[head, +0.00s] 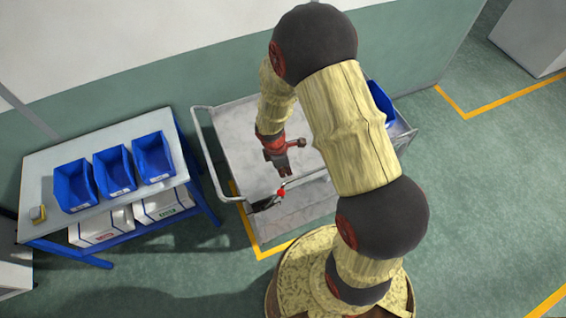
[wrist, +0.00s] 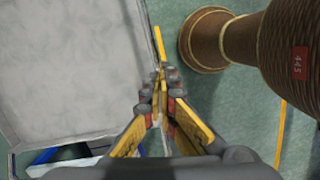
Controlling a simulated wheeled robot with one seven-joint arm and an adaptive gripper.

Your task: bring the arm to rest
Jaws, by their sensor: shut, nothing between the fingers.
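My gripper (head: 284,168) hangs over the grey cart in the head view, at the end of my bent arm. It holds nothing. In the wrist view my gripper (wrist: 162,85) has its yellow and grey fingers closed together at the tips, pointing away from the camera. The cart's pale top lies to the left of the fingers there and green floor lies beyond them. My upper arm crosses in front of the cart's right part in the head view and hides some of it.
The grey cart (head: 238,150) has a raised handle rail on its left. A table (head: 105,213) with several blue bins stands left. Floor at right is clear.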

